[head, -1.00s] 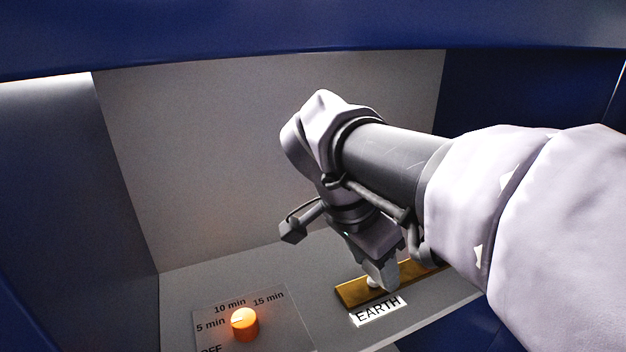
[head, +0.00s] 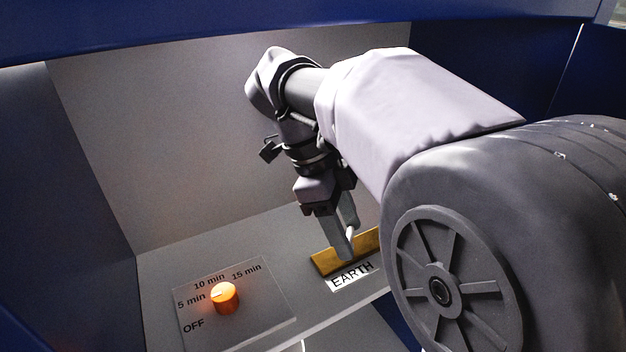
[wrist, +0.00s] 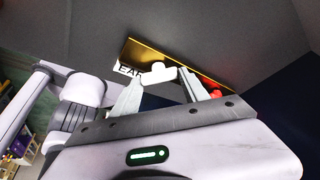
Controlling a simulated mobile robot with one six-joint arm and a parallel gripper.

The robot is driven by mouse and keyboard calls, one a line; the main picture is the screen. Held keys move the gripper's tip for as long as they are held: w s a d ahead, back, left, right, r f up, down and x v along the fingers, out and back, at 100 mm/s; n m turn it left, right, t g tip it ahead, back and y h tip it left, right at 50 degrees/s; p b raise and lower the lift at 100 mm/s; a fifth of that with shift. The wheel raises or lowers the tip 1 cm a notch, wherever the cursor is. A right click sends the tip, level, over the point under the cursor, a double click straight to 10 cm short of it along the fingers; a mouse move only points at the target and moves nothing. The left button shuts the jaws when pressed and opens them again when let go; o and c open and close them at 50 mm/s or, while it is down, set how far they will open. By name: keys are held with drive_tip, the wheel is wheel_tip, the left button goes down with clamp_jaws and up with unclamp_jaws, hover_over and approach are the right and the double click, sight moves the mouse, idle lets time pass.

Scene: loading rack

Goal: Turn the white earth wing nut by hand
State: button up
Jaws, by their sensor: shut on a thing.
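The white earth wing nut (wrist: 158,73) shows between my fingertips in the wrist view, in front of the brass bar (wrist: 140,50). In the head view only a small white bit of the nut (head: 350,232) shows by my fingers; the rest is hidden. My gripper (head: 346,248) points down at the brass bar (head: 325,262), just behind the EARTH label (head: 350,276). My gripper also shows in the wrist view (wrist: 160,80), its fingers on either side of the nut, shut on it. The nut's turn angle is hard to tell.
An orange timer knob (head: 225,298) stands on a plate left of the bar, marked OFF to 15 min. A red thing (wrist: 215,92) is near the bar in the wrist view. Grey back wall (head: 230,130) and blue side panels enclose the shelf.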

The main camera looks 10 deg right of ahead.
drive_tip(key=m, duration=0.2)
drive_tip(key=m+g+y, duration=0.1)
drive_tip(key=m, duration=0.1)
drive_tip(key=shift+w+d+m, duration=0.1)
drive_tip(key=shift+w+m, duration=0.05)
drive_tip(key=shift+m, duration=0.15)
drive_tip(key=m+g+y, duration=0.1)
drive_tip(key=m, duration=0.3)
drive_tip(key=shift+m+y, duration=0.3)
drive_tip(key=shift+y, duration=0.1)
drive_tip(key=o, duration=1.4)
